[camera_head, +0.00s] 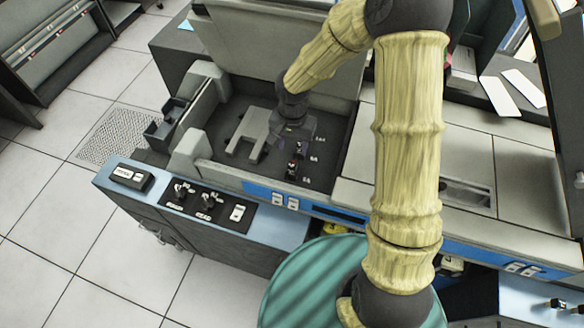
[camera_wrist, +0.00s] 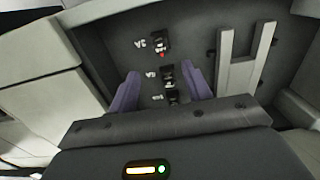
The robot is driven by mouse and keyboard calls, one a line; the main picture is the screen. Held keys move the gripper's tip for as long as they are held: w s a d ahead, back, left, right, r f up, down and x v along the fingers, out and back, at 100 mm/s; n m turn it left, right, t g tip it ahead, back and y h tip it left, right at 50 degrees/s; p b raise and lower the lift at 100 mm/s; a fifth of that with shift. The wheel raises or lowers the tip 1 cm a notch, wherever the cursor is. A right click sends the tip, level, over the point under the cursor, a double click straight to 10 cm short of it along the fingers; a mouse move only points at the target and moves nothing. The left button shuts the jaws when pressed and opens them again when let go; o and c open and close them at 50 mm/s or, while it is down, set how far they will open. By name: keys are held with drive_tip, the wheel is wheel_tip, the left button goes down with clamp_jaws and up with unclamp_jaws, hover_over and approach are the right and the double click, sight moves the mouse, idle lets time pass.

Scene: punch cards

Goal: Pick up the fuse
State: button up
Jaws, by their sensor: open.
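Three small dark fuse fittings stand in a row on the dark floor of the open bay, each beside a white label too small to read surely. In the wrist view they are the far one (camera_wrist: 160,42), with a red spot, the middle one (camera_wrist: 168,73) and the near one (camera_wrist: 172,97). Which of them holds a loose fuse I cannot tell. In the head view the front fitting (camera_head: 292,171) shows clear of my gripper (camera_head: 298,138). My gripper is open and empty above the row; its purple fingers (camera_wrist: 160,76) stand either side of the middle and near fittings.
A grey forked bracket (camera_head: 247,135) stands left of the fittings, close to my gripper; it also shows in the wrist view (camera_wrist: 244,55). The bay's raised lid (camera_head: 285,50) is behind, and a blue-edged switch panel (camera_head: 207,205) is in front. Bay walls enclose the space.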

sight(292, 165)
wheel_tip(292, 165, down, 6)
idle(0.5)
drive_tip(key=shift+f+p, duration=0.75)
drive_tip(key=shift+f, duration=1.9)
drive_tip(key=c, duration=1.1)
drive_tip(key=shift+o, duration=0.2)
drive_tip(key=shift+w+r, duration=0.1)
drive_tip(key=shift+r, duration=0.05)
wheel_tip(292, 165, up, 10)
drive_tip(key=shift+f+b, duration=0.1)
drive_tip(key=shift+b, duration=0.25)
